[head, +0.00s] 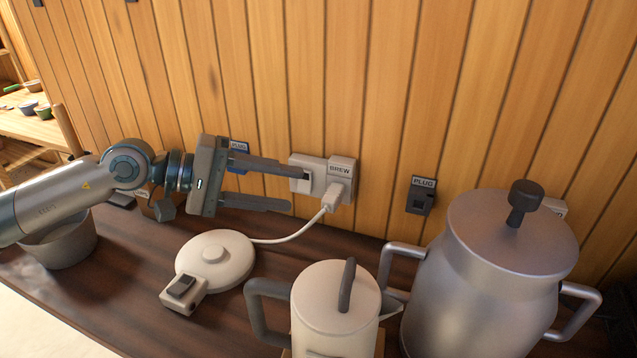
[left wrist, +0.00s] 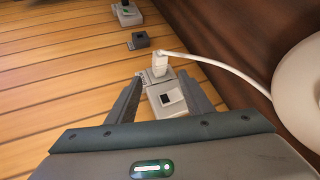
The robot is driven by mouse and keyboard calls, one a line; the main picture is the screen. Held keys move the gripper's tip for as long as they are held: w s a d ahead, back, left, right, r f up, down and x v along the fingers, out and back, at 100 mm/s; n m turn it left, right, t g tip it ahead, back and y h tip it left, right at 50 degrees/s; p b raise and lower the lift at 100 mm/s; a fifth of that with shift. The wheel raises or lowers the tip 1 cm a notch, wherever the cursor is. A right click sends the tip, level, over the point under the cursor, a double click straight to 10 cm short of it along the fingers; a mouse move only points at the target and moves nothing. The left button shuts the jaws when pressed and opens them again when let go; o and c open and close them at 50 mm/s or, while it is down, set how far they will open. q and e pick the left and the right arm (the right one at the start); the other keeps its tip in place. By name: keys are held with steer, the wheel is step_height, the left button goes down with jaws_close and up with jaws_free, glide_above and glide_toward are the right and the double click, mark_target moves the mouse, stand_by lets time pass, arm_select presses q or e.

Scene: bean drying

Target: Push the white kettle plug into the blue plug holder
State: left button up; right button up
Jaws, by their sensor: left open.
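The white kettle plug (head: 336,195) sits in the outlet marked BREW (head: 342,168) on the wooden wall. It also shows in the left wrist view (left wrist: 158,62), just beyond my fingertips. Its white cord runs to the round white kettle base (head: 215,258). My left gripper (head: 298,188) is open and empty, its fingers pointing right toward the plug and apart from it. The blue plug holder (head: 239,147) is on the wall behind my left gripper, which hides most of it. My right gripper is in neither view.
A dark plug holder (head: 421,196) hangs on the wall right of the outlet. A white kettle (head: 333,311) and a large metal pot (head: 490,275) stand on the dark counter in front. A grey pot (head: 62,242) stands under my left arm.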

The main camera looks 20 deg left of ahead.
mark_target(326, 195)
arm_select(q)
steer(key=p+x, duration=0.3)
steer(key=x, duration=0.3)
steer(key=shift+w+d, duration=0.15)
steer(key=shift+d, duration=0.15)
steer(key=shift+w+d+f+p, duration=0.2)
steer(key=shift+d+f+p, duration=0.05)
steer(key=shift+d+p, duration=0.1)
steer(key=shift+c, duration=0.4)
steer(key=c, duration=1)
